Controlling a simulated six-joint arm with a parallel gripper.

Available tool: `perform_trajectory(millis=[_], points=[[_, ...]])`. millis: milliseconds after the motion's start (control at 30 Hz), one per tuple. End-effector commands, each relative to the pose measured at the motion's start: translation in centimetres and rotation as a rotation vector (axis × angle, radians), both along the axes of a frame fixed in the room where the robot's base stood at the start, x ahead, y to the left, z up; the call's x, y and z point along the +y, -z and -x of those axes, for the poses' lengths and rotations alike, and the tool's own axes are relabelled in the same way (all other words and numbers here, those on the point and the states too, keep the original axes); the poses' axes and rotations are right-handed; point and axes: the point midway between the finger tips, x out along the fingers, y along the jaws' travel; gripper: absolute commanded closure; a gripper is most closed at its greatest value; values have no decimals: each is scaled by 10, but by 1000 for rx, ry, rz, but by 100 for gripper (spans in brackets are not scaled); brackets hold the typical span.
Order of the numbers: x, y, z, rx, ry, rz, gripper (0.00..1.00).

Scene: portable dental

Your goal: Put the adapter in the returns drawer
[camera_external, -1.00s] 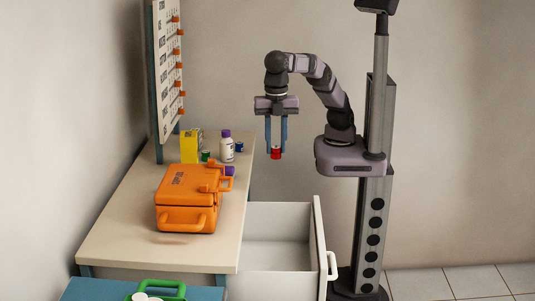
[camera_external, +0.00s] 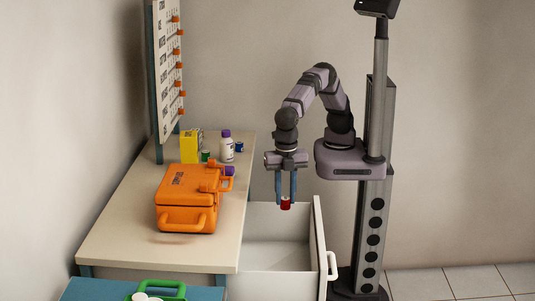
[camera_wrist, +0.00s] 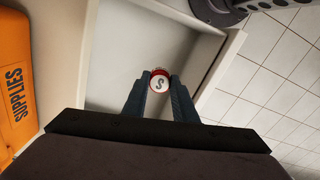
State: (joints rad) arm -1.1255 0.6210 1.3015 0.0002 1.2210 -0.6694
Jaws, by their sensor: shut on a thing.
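The adapter appears to be the small red cylinder (camera_external: 286,203) between my fingertips; in the wrist view its pale top with a dark "S" shows (camera_wrist: 159,83). My gripper (camera_external: 286,197) points down and is shut on it. The open drawer (camera_external: 275,252) is white and empty, pulled out from the right side of the table. My gripper is above the drawer's far part, and the wrist view shows the drawer (camera_wrist: 125,52) below the held cylinder. I cannot tell the exact height.
An orange supplies case (camera_external: 188,195) stands on the table (camera_external: 130,235). A green-handled item (camera_external: 160,294) is at the front left.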

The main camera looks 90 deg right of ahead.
Motion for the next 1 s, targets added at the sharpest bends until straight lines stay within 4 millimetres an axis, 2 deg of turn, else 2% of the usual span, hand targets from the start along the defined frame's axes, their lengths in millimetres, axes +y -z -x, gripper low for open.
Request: perform_trajectory(millis=[33, 100, 200, 300, 633, 1000], points=[[-1, 20, 1, 3, 0, 6, 100], [-1, 41, 1, 2, 0, 4, 100], [0, 65, 0, 1, 0, 1, 100], [0, 80, 0, 0, 0, 1, 100], [0, 98, 0, -1, 0, -1, 100], [0, 148, 0, 0, 0, 0, 100]])
